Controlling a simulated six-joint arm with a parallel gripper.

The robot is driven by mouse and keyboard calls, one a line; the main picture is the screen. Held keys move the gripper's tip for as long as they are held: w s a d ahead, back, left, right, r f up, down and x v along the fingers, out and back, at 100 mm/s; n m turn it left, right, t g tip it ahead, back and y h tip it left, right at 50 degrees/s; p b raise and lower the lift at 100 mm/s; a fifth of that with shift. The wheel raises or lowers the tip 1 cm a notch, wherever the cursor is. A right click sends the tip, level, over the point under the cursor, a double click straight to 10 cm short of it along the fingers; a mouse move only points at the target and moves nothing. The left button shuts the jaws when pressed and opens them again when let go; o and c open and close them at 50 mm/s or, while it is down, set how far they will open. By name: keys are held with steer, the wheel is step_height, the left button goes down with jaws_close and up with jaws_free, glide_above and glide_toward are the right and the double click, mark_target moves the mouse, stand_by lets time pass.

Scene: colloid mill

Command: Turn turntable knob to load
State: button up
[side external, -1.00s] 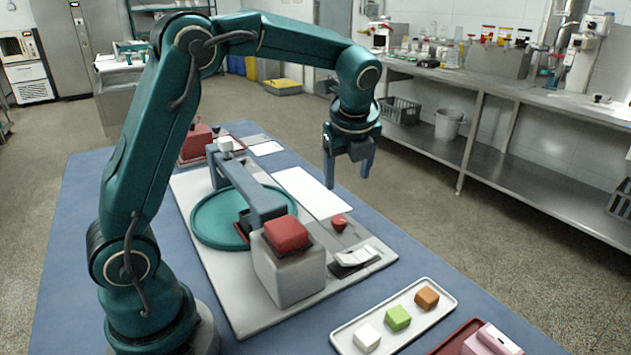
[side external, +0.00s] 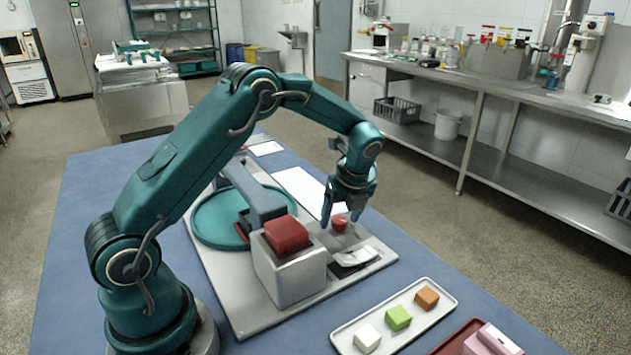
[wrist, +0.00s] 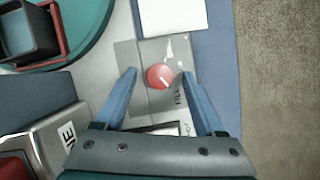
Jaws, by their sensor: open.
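The red knob (side external: 339,223) sits on a grey plate on the machine's pale base, in front of the white panel. In the wrist view the knob (wrist: 160,76) is round with a pale pointer mark, and lettering partly reading "FILL" shows beside it. My gripper (side external: 341,220) is open above the knob. In the wrist view its two blue fingers (wrist: 157,72) stand on either side of the knob with gaps, not visibly touching it. The teal turntable (side external: 212,222) lies to the left, partly hidden by my arm.
A grey block with a red top (side external: 287,236) stands left of the knob. A white rocker-like part (side external: 358,256) lies just in front of it. A white tray (side external: 345,341) holds white, green and orange cubes. A red tray (side external: 450,342) is at the lower right.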

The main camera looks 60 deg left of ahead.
jaws_close()
steer(key=n+g, duration=0.1)
steer(key=n, duration=0.3)
steer(key=shift+w+n+g, duration=0.2)
steer(key=shift+n+g, duration=0.2)
steer(key=shift+w+n+g, duration=0.1)
steer(key=shift+n+g, duration=0.5)
steer(key=shift+n, duration=1)
steer(key=shift+n+h, duration=0.3)
steer(key=shift+n, duration=0.2)
steer(key=shift+r, duration=0.1)
